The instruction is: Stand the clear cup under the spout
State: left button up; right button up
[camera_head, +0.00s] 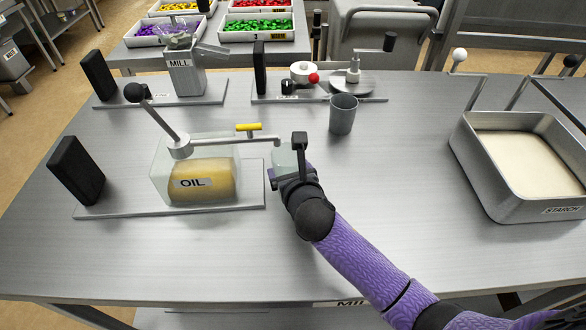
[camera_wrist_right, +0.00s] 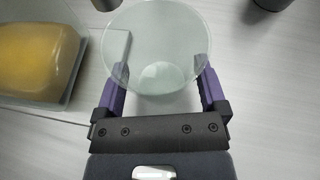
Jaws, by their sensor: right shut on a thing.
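The clear cup (camera_head: 286,160) is between the fingers of my right gripper (camera_head: 290,172) and looks upright. The right wrist view shows the clear cup (camera_wrist_right: 160,75) from above, empty, with a purple finger of the gripper (camera_wrist_right: 162,92) on each side. The oil dispenser (camera_head: 205,180) has a yellow tank labelled OIL, and it shows in the wrist view (camera_wrist_right: 35,60). Its spout (camera_head: 262,138) reaches right from the tank, its tip just left of the cup's top in the head view. I cannot tell the cup's height over the table. My left gripper is not in view.
A grey cup (camera_head: 343,115) stands behind and right of my gripper. A starch tray (camera_head: 540,208) is at the right. The mill (camera_head: 184,75) and another device (camera_head: 350,80) stand at the back. The table's front middle is clear except for my arm.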

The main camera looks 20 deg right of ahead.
jog(key=shift+w+f, duration=0.1)
jog(key=shift+w, duration=0.05)
jog(key=o, duration=0.9)
jog(key=p+v, duration=0.4)
jog(key=v, duration=0.8)
jog(key=shift+w+a, duration=0.1)
